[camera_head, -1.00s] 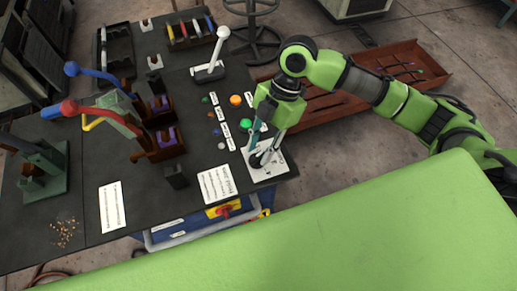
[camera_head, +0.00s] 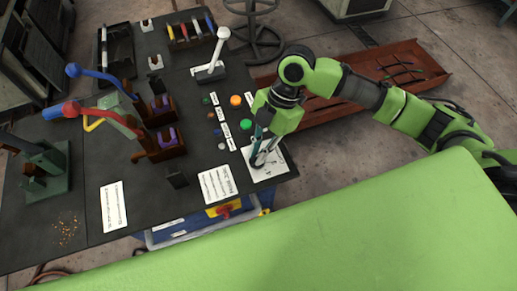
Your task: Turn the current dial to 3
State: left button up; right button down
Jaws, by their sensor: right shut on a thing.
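The current dial (camera_head: 257,161) is a small dark knob on a white plate (camera_head: 270,173) at the right front corner of the black table. My right gripper (camera_head: 260,158) comes down over the plate from above with its fingers at the knob. It is shut on the dial, as far as the small view shows. The fingers partly cover the knob, and its pointer and the numbers on the plate are too small to read. My left gripper is not in view.
Left of the plate, a printed sheet (camera_head: 217,185) lies on the table (camera_head: 85,160). Coloured buttons, including an orange one (camera_head: 236,100) and a green one (camera_head: 246,125), stand behind the plate. A white-handled lever (camera_head: 221,42) rises farther back. Red and blue levers stand left.

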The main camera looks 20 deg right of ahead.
jog(key=m+p, duration=0.2)
jog(key=p, duration=0.1)
jog(key=m+t+p, duration=0.1)
jog(key=m+p, duration=0.1)
jog(key=p, duration=0.1)
jog(key=m+t+p, duration=0.1)
jog(key=m+p, duration=0.1)
jog(key=p, duration=0.1)
jog(key=shift+s+r, duration=0.25)
jog(key=shift+r, duration=0.05)
jog(key=shift+f+m+t+p, duration=0.2)
jog(key=shift+m+t+p, duration=0.4)
jog(key=shift+m+p, duration=0.6)
jog(key=c, duration=2.1)
grip_release()
